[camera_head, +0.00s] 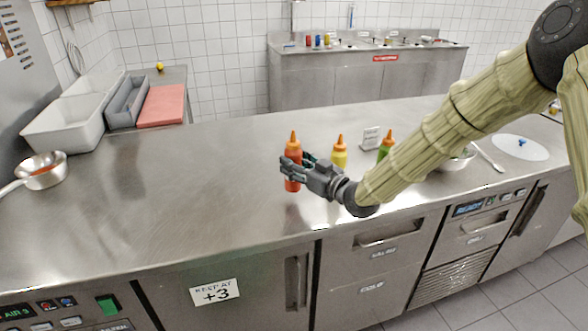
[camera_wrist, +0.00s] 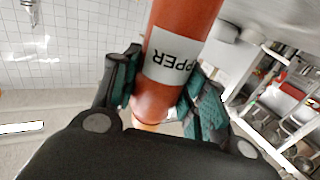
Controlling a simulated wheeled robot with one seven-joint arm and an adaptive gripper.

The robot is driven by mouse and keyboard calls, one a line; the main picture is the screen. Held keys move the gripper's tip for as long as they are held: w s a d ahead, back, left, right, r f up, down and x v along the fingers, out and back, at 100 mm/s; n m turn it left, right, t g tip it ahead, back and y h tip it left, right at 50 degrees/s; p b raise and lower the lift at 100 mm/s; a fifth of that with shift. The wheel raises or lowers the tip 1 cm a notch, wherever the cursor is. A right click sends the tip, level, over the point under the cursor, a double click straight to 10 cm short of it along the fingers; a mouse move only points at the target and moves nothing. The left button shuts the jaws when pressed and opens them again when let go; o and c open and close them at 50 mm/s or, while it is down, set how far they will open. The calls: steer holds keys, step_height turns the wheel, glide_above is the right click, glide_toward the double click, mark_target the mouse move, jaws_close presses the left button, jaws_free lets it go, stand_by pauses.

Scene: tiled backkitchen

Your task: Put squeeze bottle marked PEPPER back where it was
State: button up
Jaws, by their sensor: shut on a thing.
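The squeeze bottle marked PEPPER is a red bottle (camera_head: 293,154) with an orange nozzle, upright at the steel counter in the head view. In the wrist view the red bottle (camera_wrist: 182,40) shows a white label with the letters "PPER" visible. My gripper (camera_head: 291,170) is shut around the bottle's body; its dark green-padded fingers (camera_wrist: 160,92) sit on both sides of it. I cannot tell whether the bottle's base touches the counter. A yellow squeeze bottle (camera_head: 339,153) and a green one (camera_head: 386,146) stand to the right of it.
The counter (camera_head: 190,185) left of the red bottle is clear up to a steel pan (camera_head: 42,170).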

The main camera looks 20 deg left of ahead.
steer(key=shift+w+a, duration=0.4)
steer(key=shift+f+p, duration=0.6)
steer(key=shift+f, duration=1.2)
steer(key=shift+f, duration=0.2)
steer(key=o, duration=0.7)
steer(key=shift+c, duration=0.2)
steer(key=shift+r, duration=0.1)
steer(key=shift+d+r, duration=0.1)
steer(key=shift+d, duration=0.05)
steer(key=b+v, duration=0.2)
steer(key=v, duration=1)
steer(key=shift+r, duration=0.1)
